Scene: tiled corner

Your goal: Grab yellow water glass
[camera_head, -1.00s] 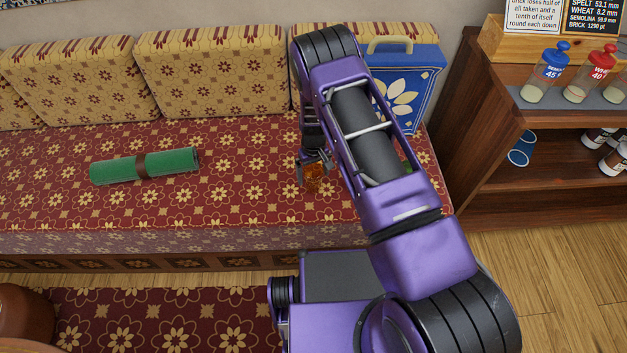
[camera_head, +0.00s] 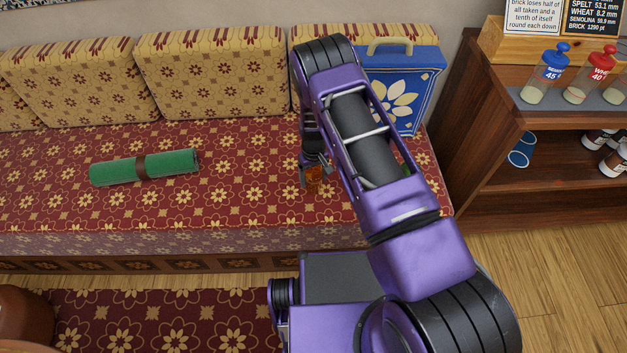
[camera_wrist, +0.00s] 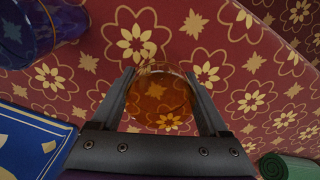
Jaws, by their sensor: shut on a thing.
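The yellow water glass looks amber and see-through. In the wrist view the glass (camera_wrist: 160,98) sits between the two fingers of my gripper (camera_wrist: 172,82), which are shut on its sides. In the head view the glass (camera_head: 314,174) shows small below my gripper (camera_head: 316,167), over the red patterned seat. I cannot tell whether its base touches the seat. My arm hides part of the area to its right.
A rolled green mat (camera_head: 145,166) lies on the seat (camera_head: 240,150) to the left. A blue bag (camera_head: 405,90) with a handle stands behind my arm. A wooden shelf (camera_head: 480,120) with jars stands at the right. The seat's middle is clear.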

